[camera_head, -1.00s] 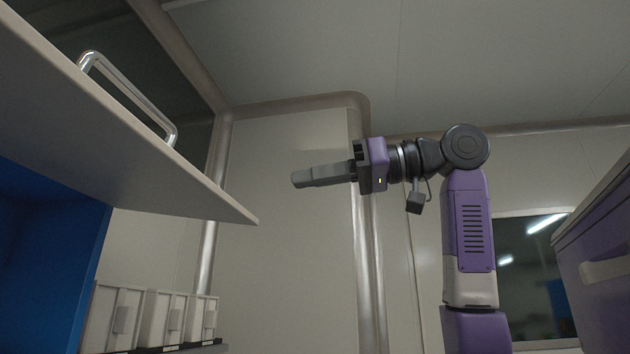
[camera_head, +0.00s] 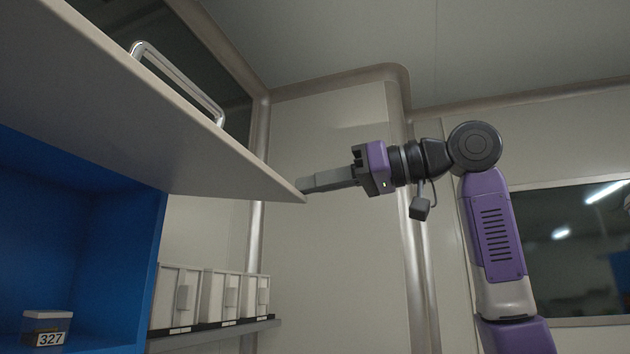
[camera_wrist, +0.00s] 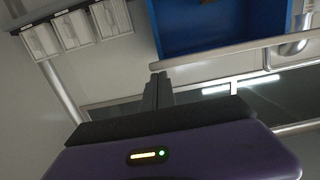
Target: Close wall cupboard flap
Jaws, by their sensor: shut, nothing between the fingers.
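The cupboard flap (camera_head: 150,110) is a pale panel, raised and sticking out over the blue cupboard (camera_head: 100,215), which stands open below it. A metal bar handle (camera_head: 178,82) is on the flap's upper face. My gripper (camera_head: 302,188) is shut and empty. Its fingertips are at the flap's front corner in the head view; I cannot tell whether they touch it. In the wrist view, the shut fingers (camera_wrist: 157,80) point toward the flap's edge (camera_wrist: 215,52), with the blue cupboard inside (camera_wrist: 215,22) beyond and part of the handle (camera_wrist: 290,47) at the right.
A clear box labelled 327 (camera_head: 47,328) sits inside the cupboard. Several white bins (camera_head: 220,296) stand on a shelf (camera_head: 215,333) right of the cupboard. A dark window (camera_head: 570,250) is at the right. Open room lies below my gripper.

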